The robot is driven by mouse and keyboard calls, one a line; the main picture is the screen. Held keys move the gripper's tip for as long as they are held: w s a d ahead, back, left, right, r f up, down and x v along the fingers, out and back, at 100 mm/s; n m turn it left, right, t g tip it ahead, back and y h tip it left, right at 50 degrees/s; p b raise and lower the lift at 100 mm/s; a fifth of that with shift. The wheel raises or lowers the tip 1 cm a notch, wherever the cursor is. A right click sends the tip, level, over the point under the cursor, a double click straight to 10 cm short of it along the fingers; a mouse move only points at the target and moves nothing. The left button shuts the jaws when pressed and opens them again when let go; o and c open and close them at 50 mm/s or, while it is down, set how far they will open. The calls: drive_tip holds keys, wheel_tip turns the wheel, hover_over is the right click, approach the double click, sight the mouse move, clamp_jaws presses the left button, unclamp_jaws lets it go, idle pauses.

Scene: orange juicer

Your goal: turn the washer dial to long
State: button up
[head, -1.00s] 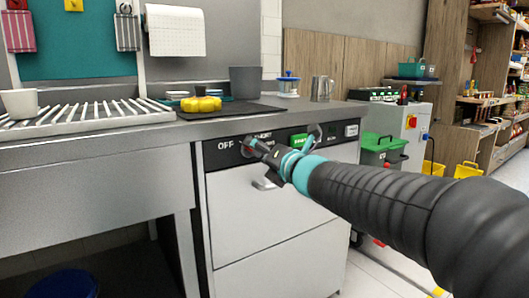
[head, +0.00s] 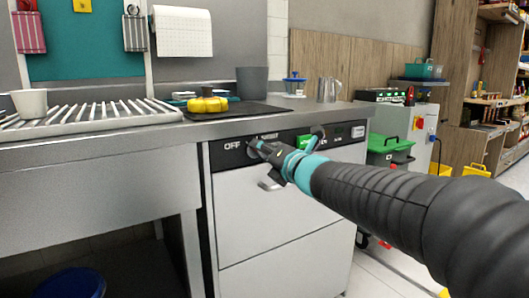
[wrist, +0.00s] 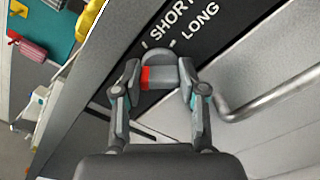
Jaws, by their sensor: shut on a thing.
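The washer (head: 275,215) is a white-fronted machine under the counter, with a black control panel and "OFF" lettering at its left. My gripper (head: 256,148) is at the dial, just right of "OFF". In the wrist view my gripper (wrist: 160,77) is shut on the dial (wrist: 165,74), with one finger on each side of its grey grip bar. The bar's red end lies by the left finger. The "SHORT" and "LONG" labels with their tick marks show just above the dial; the red end points at neither. In the head view the dial is mostly hidden by my gripper.
The washer's bar handle (wrist: 265,98) sits close to the right finger. A green button (head: 304,142) is further right on the panel. The steel counter (head: 130,135) overhangs above, with a yellow object (head: 208,104) and a dark grey container (head: 251,83) on it.

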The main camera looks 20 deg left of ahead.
drive_tip(key=m+p, duration=0.3)
drive_tip(key=m, duration=0.4)
drive_tip(key=m+p, duration=0.4)
drive_tip(key=m, duration=0.4)
drive_tip(key=f+m+p, duration=0.1)
drive_tip(key=m+p, duration=0.3)
drive_tip(key=m, duration=0.4)
drive_tip(key=shift+s+a, duration=0.1)
drive_tip(key=shift+s, duration=0.05)
drive_tip(key=shift+m, duration=0.4)
drive_tip(key=o, duration=1.1)
drive_tip(key=shift+o, duration=0.2)
